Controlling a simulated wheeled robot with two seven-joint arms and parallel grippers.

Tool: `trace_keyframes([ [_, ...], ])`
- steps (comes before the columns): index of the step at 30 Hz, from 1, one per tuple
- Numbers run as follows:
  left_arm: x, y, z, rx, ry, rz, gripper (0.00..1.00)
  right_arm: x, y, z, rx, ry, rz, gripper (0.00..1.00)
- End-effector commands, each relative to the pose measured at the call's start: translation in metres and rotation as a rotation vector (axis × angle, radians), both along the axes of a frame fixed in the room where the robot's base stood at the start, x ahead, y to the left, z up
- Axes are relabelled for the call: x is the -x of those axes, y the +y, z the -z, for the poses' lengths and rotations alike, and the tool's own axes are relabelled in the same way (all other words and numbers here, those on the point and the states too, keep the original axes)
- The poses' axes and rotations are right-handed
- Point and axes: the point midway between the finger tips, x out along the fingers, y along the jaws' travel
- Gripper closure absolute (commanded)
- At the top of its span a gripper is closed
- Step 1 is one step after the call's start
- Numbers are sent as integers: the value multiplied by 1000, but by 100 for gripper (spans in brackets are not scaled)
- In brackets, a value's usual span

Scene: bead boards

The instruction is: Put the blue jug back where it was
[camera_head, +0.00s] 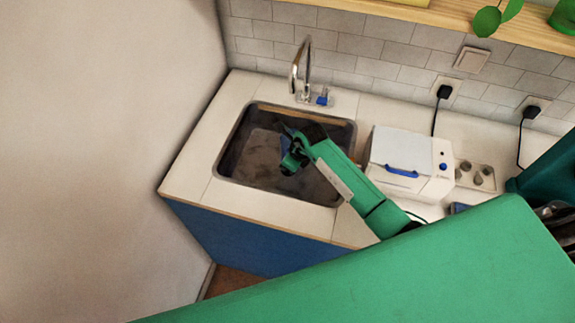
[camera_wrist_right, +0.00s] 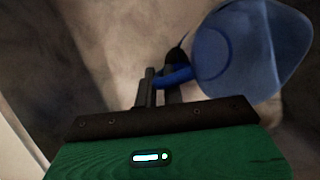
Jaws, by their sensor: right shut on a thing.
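The blue jug (camera_wrist_right: 245,50) is translucent and shows in the right wrist view at the upper right. My right gripper (camera_wrist_right: 163,88) is shut on its blue handle, and the jug's body hangs to the right of the fingers. In the head view my right gripper (camera_head: 284,143) is over the grey sink basin (camera_head: 236,165), and only a small bit of blue shows beside it, the rest hidden by the gripper. I cannot tell whether the jug touches the basin floor. My left gripper is not in view.
A chrome faucet (camera_head: 296,72) stands behind the sink, with a small blue item (camera_head: 322,98) beside it. A white appliance with a blue handle (camera_head: 405,155) stands right of the sink, near my right arm. The pale worktop (camera_head: 188,172) left of the sink is clear.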

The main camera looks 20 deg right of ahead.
Motion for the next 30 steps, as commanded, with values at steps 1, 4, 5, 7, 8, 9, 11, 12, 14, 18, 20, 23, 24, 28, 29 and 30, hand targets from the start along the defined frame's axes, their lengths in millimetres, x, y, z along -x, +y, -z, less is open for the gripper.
trace_keyframes([
  [1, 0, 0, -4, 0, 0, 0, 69, 0, 0, 6, -2, 3, 3, 100],
  [4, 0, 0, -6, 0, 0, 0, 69, 0, 1, 17, -3, 1, 2, 100],
  [5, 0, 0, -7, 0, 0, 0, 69, 0, 1, 19, -3, 1, 1, 100],
  [7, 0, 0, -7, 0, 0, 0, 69, -1, 0, 22, -1, -1, 0, 100],
  [8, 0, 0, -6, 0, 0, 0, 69, -1, 0, 23, -1, -1, 0, 100],
  [9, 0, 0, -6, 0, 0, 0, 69, -1, 0, 23, -1, -2, 0, 100],
  [11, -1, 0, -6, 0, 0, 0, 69, -1, 0, 23, -1, -2, 0, 100],
  [12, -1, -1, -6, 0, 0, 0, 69, -1, 0, 23, -1, -2, 0, 100],
  [14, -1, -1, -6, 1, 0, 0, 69, -1, 0, 23, -1, -2, 0, 100],
  [18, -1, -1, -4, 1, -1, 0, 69, -1, 0, 25, 0, -1, 0, 85],
  [20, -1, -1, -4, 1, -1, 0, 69, -1, 0, 25, -1, -1, 0, 73],
  [23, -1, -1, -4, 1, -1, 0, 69, -1, 0, 25, -1, -1, 0, 69],
  [24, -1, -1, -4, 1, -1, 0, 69, -1, 0, 25, -1, -1, 0, 69],
  [28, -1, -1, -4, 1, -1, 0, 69, -1, 0, 25, -1, -1, 0, 69],
  [29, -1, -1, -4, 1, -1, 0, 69, 0, 0, 24, -1, -1, 0, 69],
  [30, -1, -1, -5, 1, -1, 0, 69, 0, 0, 23, -1, -1, 0, 69],
])
